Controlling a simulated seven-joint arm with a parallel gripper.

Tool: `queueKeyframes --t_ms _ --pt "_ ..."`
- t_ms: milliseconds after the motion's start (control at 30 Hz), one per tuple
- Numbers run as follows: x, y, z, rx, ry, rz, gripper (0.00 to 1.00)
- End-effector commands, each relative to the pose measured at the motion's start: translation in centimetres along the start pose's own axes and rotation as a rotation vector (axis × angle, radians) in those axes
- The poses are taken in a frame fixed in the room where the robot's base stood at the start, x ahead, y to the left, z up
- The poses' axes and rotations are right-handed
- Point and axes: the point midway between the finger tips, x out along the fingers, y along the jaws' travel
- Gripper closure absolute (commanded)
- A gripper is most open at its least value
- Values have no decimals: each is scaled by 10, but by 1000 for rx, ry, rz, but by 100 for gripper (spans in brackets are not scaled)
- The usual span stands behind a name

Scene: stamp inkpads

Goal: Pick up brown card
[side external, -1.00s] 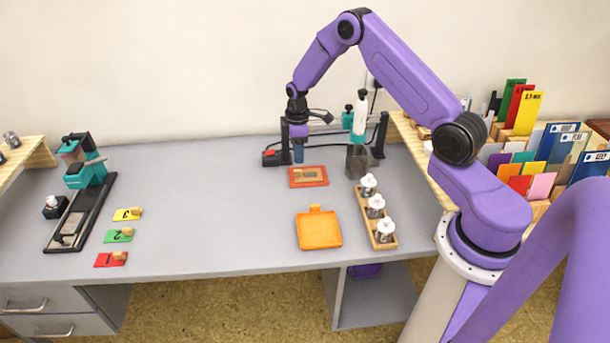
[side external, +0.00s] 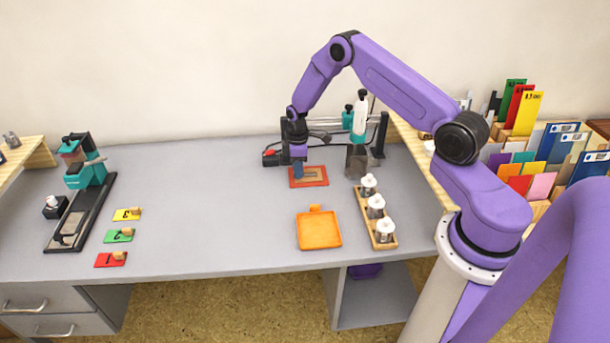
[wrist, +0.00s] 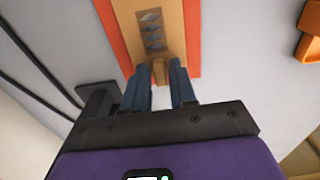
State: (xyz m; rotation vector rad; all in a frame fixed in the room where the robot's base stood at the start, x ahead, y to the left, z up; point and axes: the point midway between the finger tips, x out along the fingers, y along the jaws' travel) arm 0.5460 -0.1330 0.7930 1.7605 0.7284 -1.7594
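The brown card (side external: 312,175) lies flat on a red-orange mat (side external: 322,182) at the middle back of the table. In the wrist view the card (wrist: 155,18) shows a row of grey diamond-like marks and a small tab at its near end. My gripper (side external: 298,177) is low over the card's left part. In the wrist view my gripper (wrist: 158,70) has its two blue fingers apart, one on each side of the tab, with a gap visible to each side. Whether the fingertips touch the card or mat cannot be told.
An orange inkpad (side external: 319,230) lies in front of the mat. A wooden rack (side external: 377,222) with white-topped stamps and a grey holder (side external: 356,161) stand to the right. A black-and-teal stand (side external: 378,135) is behind. The table to the left is clear up to the numbered cards (side external: 118,236).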

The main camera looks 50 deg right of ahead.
Motion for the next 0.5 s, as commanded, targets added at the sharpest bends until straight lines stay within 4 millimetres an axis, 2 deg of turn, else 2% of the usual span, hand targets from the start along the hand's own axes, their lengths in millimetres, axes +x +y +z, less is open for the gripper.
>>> queueKeyframes --t_ms 33,67,500 --pt "0 0 0 0 0 0 92" --pt "0 0 0 0 0 0 100" --pt "-2 0 0 0 0 0 100"
